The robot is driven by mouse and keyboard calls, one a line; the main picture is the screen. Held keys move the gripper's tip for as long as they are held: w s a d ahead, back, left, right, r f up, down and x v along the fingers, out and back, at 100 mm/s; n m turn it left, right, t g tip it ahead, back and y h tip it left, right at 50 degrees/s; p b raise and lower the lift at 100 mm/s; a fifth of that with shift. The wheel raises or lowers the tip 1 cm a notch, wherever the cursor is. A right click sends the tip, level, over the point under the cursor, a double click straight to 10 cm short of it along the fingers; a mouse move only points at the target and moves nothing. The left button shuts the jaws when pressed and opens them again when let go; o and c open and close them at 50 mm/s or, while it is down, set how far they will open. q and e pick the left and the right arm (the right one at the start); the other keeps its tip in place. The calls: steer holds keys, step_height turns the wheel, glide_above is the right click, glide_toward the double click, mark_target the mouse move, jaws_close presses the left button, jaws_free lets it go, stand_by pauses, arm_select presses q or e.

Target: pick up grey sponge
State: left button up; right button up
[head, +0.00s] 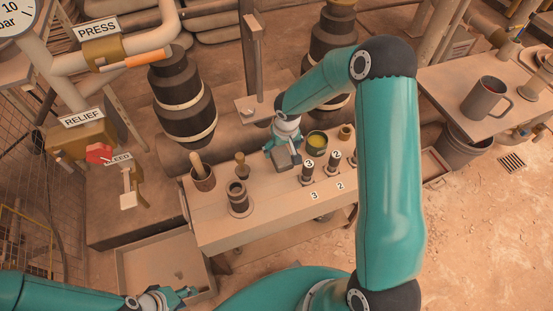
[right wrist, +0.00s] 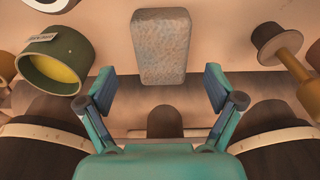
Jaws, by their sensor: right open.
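The grey sponge (right wrist: 160,47) is a speckled block lying on the bench top (head: 215,218). In the right wrist view it sits at top centre, just beyond my right gripper's fingertips and in line with the gap between them. My right gripper (right wrist: 158,84) is open, with one finger on each side and nothing between them. In the head view the sponge (head: 287,160) shows partly, beneath my right gripper (head: 283,148). My left gripper (head: 183,293) is low at the left, away from the bench; its opening is unclear.
A green pot with yellow contents (head: 317,142) stands close right of the sponge, near numbered dark cylinders (head: 308,172). A dark mug (head: 485,100) is on the right table.

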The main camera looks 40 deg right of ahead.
mark_target(280, 153)
steer(key=f, duration=0.4)
steer(key=shift+w, duration=0.35)
steer(key=shift+a+f+b, duration=0.1)
steer(key=shift+f+b, duration=0.15)
steer(key=shift+b, duration=0.5)
steer(key=shift+c, duration=0.4)
steer(key=c, duration=1.1)
steer(key=shift+r+p, duration=0.6)
steer(key=shift+p, duration=0.2)
step_height(280, 153, up, 19)
steer(key=p, duration=0.3)
steer(key=shift+r, duration=0.15)
